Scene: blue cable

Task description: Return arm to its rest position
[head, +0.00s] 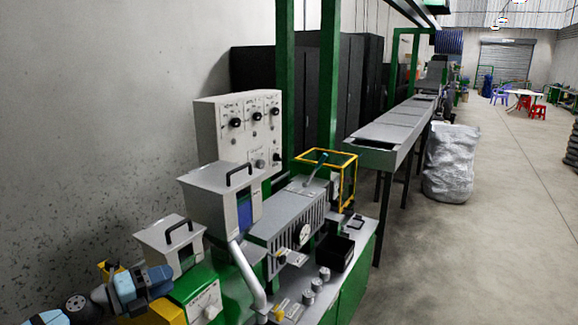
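My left arm comes in at the bottom left corner, with blue, grey and black parts. Its end with my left gripper (148,283) is beside the green and grey machine at the lower left. The fingers are small and hard to make out, so I cannot tell whether they are open or shut. I see no object clearly held. My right arm and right gripper are not in view. No blue cable can be made out.
A machine bench has grey boxes with black handles (222,195), a dial panel (238,130), a yellow frame (346,178) and a black bin (334,252). A long conveyor (390,132) runs back, with a silver sack (450,160) beside it. The floor (500,240) at right is open.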

